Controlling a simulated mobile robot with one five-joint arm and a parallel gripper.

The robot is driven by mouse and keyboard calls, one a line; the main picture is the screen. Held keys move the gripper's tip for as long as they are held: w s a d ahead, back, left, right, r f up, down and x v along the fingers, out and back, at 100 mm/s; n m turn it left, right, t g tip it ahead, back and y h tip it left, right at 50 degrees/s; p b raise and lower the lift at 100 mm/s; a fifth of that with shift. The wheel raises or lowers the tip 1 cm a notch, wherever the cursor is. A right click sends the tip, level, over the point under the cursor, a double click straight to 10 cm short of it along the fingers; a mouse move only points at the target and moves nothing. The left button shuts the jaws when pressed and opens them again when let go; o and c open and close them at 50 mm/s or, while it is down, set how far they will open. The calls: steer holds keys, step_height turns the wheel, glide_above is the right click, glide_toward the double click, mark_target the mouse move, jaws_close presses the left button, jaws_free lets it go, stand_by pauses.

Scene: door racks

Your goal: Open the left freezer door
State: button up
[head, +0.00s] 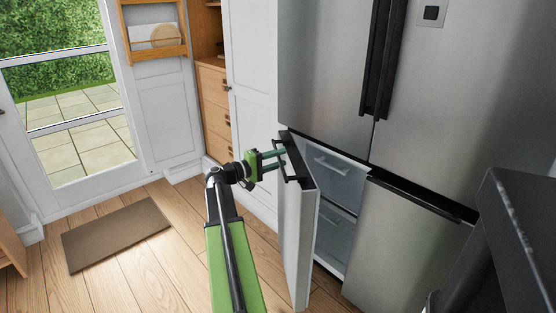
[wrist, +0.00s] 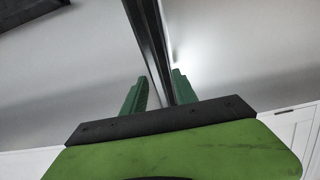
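The left freezer door (head: 297,235) is the lower left door of the steel fridge. It stands partly open, swung out toward me, and shows the freezer drawers (head: 336,170) behind it. Its dark handle (head: 291,165) is at the top of the door. My gripper (head: 280,158) is at this handle, with its green fingers reaching to it from the left. In the wrist view the fingers (wrist: 158,92) are apart, with a dark bar (wrist: 150,45) running between them. A gap shows beside the left finger; contact at the right finger is unclear.
The upper fridge doors (head: 325,65) and the right freezer door (head: 405,240) are shut. A white cabinet (head: 252,100) stands left of the fridge. A dark object (head: 510,240) fills the lower right.

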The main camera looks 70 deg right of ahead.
jaws_close()
steer(key=shift+w, duration=0.1)
stand_by(1.3)
